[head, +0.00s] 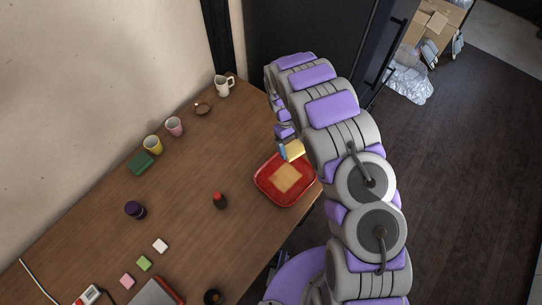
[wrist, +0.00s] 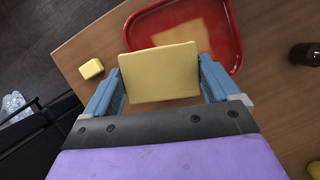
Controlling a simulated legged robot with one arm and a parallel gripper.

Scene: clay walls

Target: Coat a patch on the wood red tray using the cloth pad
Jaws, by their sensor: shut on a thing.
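My gripper (wrist: 162,82) is shut on a pale yellow cloth pad (wrist: 160,72), held flat between its two blue fingers. The pad also shows in the head view (head: 295,149), at the far edge of the tray. The red tray (head: 258,182) lies on the wooden table near its right edge. A pale tan square patch (head: 287,177) is on the tray's floor. In the wrist view the pad hides the near part of the tray (wrist: 235,40) and some of the patch (wrist: 190,32). I cannot tell whether the pad touches the tray.
A small yellow block (wrist: 91,69) lies left of the gripper in the wrist view. A dark red-topped bottle (head: 219,201) stands left of the tray. Table between bottle and cups is clear.

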